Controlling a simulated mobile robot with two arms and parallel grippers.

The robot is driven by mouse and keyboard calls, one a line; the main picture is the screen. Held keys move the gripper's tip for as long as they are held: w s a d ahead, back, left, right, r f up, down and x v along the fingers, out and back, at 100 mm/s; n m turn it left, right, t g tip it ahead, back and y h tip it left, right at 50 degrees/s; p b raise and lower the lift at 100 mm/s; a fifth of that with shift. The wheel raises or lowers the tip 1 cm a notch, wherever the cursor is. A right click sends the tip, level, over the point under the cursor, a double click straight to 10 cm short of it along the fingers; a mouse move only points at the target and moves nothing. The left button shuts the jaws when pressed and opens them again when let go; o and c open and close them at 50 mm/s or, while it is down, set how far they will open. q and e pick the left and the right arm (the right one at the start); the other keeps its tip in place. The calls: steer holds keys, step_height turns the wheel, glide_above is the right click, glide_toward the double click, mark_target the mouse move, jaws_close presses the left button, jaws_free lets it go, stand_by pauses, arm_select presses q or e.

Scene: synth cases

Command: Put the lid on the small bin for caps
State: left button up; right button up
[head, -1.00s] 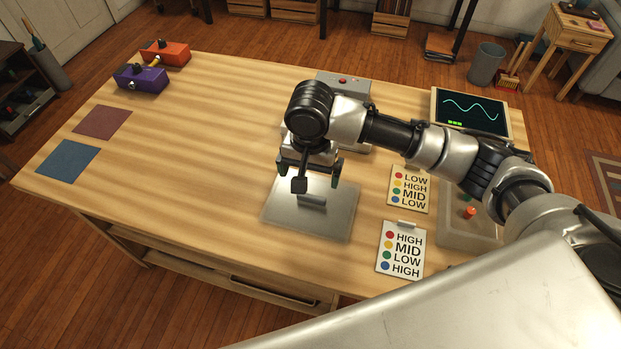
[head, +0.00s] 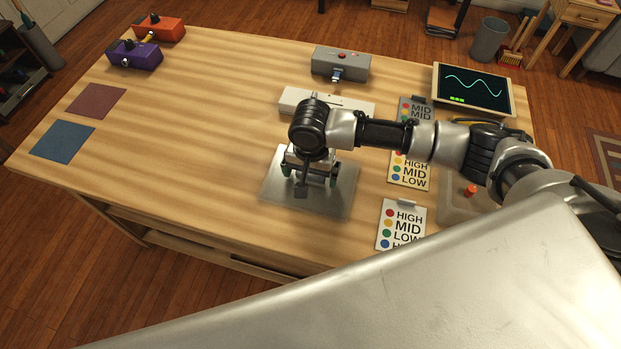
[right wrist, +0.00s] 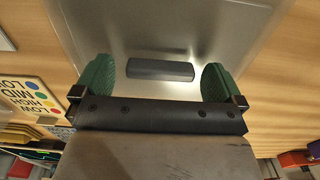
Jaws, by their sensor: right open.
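My right gripper (head: 309,177) is over the lid, open. In the right wrist view its green fingertips (right wrist: 157,80) stand apart, one beyond each end of the handle, with gaps. A clear, shallow bin (head: 452,210) with an orange cap (head: 471,190) inside is at the right, partly covered by my arm. My left gripper is out of view.
Cards with coloured dots (head: 400,228) stand between lid and bin. A grey box (head: 341,64) and a pale bar (head: 293,101) lie behind the gripper, and a wave screen (head: 473,88) back right. Blue (head: 63,142) and maroon (head: 96,100) mats lie left. The left-middle table is clear.

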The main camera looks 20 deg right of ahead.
steer(key=shift+f, duration=0.15)
steer(key=shift+c, duration=0.2)
steer(key=c, duration=1)
